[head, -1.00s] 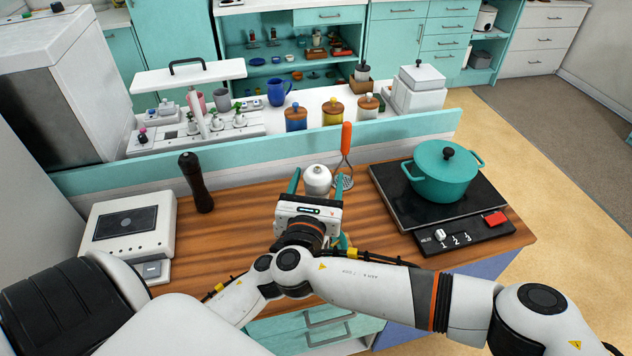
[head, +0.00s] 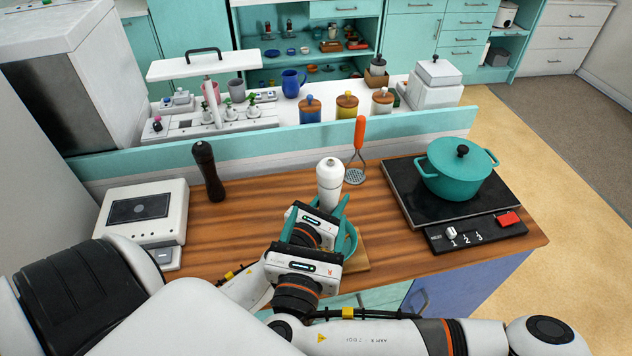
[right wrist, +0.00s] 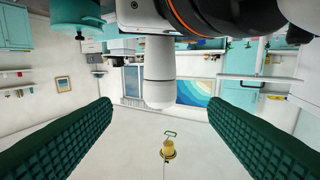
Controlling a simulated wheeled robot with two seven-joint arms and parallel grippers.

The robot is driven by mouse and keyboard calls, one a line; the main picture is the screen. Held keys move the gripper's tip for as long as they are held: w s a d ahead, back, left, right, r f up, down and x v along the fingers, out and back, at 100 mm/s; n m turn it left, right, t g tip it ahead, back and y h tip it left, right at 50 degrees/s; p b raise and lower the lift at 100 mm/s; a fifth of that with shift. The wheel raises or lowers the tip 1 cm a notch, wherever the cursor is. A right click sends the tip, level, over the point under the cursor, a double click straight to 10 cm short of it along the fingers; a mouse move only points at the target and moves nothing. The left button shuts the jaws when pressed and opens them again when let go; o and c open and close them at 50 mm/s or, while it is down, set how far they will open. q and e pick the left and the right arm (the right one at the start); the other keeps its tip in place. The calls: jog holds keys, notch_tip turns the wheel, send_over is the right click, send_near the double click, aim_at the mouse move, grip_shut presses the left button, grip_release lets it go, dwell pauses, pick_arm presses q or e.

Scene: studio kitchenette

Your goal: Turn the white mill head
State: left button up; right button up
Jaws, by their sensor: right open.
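The white mill (head: 330,177) stands upright on the wooden counter, its head clear of any finger in the head view. It also shows in the right wrist view (right wrist: 158,82), which is upside down, between the fingers but not touched by them. My right gripper (head: 319,218) is open and empty, on the near side of the mill. Its two teal fingers stand wide apart in the right wrist view (right wrist: 158,118). My left gripper (head: 327,209) is at the mill's lower body, partly behind the right one. Its fingers' hold on the mill is hidden.
A dark mill (head: 208,172) stands to the left, beside a white appliance (head: 143,215). A masher (head: 357,150) with an orange handle stands behind right. A teal pot (head: 456,172) sits on the black hob (head: 402,190).

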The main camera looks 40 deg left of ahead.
jog(key=shift+o, duration=0.2)
jog(key=w+r+m+t, duration=0.1)
jog(key=w+r, duration=0.3)
jog(key=w, duration=0.6)
jog(key=w+r+m+t, duration=0.1)
jog(key=w+r, duration=0.3)
jog(key=w, duration=0.5)
jog(key=n+g+y, duration=0.9)
jog(key=n+g, duration=1.1)
jog(key=g, duration=0.6)
send_near(330, 173)
jog(key=w+f, duration=0.2)
jog(key=w, duration=0.1)
jog(key=x, duration=1.1)
jog(key=shift+s+a, duration=0.15)
jog(key=shift+s, duration=0.25)
